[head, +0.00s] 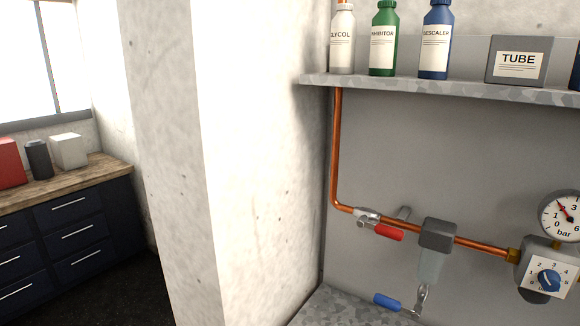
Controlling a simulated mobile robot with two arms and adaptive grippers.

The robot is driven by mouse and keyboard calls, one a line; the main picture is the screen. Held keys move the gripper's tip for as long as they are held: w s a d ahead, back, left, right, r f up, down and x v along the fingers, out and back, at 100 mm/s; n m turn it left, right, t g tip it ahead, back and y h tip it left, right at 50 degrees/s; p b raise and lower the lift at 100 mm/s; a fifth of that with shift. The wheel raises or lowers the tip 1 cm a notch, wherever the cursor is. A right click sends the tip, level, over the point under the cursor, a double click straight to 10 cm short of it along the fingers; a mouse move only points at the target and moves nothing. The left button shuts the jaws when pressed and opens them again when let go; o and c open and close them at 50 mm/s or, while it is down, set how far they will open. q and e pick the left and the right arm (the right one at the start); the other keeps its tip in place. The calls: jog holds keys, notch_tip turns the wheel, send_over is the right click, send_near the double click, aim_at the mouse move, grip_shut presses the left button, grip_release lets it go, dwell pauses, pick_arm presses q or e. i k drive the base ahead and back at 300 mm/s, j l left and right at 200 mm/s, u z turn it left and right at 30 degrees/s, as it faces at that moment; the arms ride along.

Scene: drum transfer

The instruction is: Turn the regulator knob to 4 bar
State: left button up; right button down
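The regulator knob (548,281) is a blue dial on a white scale plate (535,275) with numbers around it, at the right edge of the head view. Its exact setting is too small to read surely. The regulator body (541,252) is grey and sits on the copper pipe. Above it is a round pressure gauge (562,216) marked in bar, partly cut off by the right edge. Its red needle points to the upper left, between the 1 and the 3. Neither of my grippers shows in the view.
A copper pipe (334,150) runs down the grey panel to a red-handled valve (388,232) and a filter (437,236). A blue-handled valve (388,301) sits below. A shelf (430,88) with bottles and a TUBE box (518,60) is above. A concrete wall (255,170) stands left.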

aim_at(549, 280)
jog(key=z, duration=1.45)
